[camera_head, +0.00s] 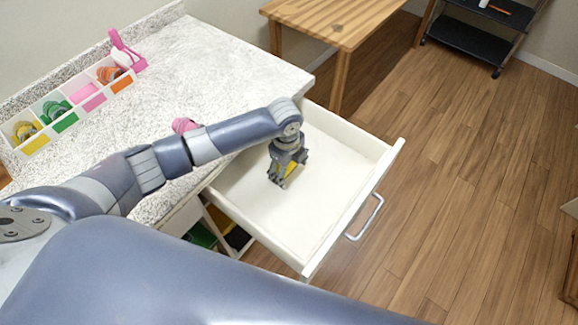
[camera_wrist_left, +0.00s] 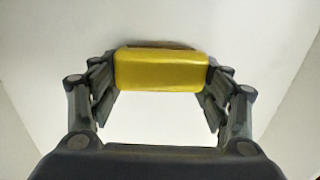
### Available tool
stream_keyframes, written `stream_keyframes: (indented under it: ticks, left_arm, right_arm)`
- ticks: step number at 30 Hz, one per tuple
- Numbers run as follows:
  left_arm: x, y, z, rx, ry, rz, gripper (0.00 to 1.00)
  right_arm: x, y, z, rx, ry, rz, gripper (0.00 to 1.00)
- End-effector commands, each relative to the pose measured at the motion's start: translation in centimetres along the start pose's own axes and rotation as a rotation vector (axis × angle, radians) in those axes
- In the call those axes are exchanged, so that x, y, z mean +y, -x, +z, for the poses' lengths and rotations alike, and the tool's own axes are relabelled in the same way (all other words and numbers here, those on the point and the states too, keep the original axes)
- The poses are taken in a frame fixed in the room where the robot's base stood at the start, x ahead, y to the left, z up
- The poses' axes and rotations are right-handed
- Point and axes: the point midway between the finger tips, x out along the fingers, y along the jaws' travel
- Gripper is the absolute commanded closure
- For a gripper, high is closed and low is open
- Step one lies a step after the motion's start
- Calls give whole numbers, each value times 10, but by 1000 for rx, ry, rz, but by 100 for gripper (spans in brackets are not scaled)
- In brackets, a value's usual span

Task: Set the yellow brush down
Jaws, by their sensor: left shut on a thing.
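My left gripper (camera_head: 281,181) points down inside the open white drawer (camera_head: 325,165) below the countertop. It is shut on the yellow brush (camera_wrist_left: 160,70), which lies across between its two fingers in the left wrist view. In the head view only a small yellow part of the brush (camera_head: 291,168) shows between the fingers. The pale drawer floor lies beneath it. I cannot tell whether the brush touches the floor. My right gripper is not in view.
The drawer is otherwise empty, with a metal handle (camera_head: 366,217) in front. A divided box (camera_head: 36,143) with coloured labels and rolled items stands on the speckled countertop (camera_head: 190,65). A pink object (camera_head: 184,125) sits behind my arm. A wooden table (camera_head: 335,22) stands at the back.

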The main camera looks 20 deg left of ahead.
Motion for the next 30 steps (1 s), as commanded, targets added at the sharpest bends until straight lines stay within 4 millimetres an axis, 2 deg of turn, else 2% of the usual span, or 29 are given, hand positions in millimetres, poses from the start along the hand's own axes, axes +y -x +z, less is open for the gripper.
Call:
stream_keyframes:
  ticks: [9, 10, 12, 24, 27, 30]
  left_arm:
    - [-1, -3, 0, 1, 0, -2, 67]
    - [-1, -2, 0, 1, 0, -2, 25]
    - [0, -2, 0, 0, 0, -2, 9]
    - [-1, -1, 0, 0, 0, -2, 9]
    - [-2, 5, 1, 0, 0, -4, 9]
    - [-2, 20, 1, 0, 0, -6, 9]
  right_arm:
    - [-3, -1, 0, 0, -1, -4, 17]
    - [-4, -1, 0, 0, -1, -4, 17]
    - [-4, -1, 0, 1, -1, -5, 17]
    - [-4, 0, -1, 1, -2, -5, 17]
    - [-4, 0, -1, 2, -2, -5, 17]
    - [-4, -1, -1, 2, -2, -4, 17]
